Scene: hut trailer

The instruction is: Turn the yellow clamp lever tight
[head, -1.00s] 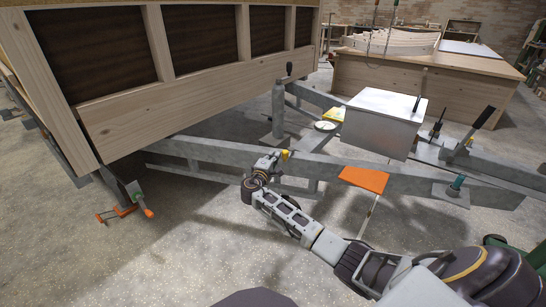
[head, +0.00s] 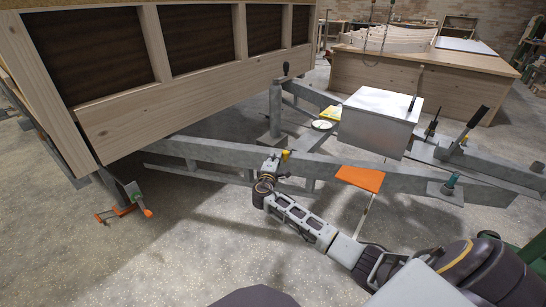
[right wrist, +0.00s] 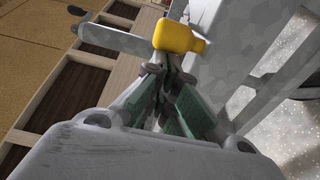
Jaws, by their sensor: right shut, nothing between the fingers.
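The yellow clamp lever (head: 286,155) sits on the grey trailer frame beam, left of the orange panel. In the right wrist view the yellow lever end (right wrist: 178,38) is just beyond my fingertips. My right gripper (head: 276,160) is close beside the lever, on its left in the head view. In the right wrist view the green-padded fingers (right wrist: 170,70) are shut with nothing between them, their tips near or touching the lower edge of the yellow part; I cannot tell which. My left gripper is not in view.
The grey beam (head: 400,178) runs across under the wooden hut wall (head: 160,110). A grey metal box (head: 378,122), an orange panel (head: 360,178) and a dark-handled lever (head: 474,123) stand to the right. The near floor is clear.

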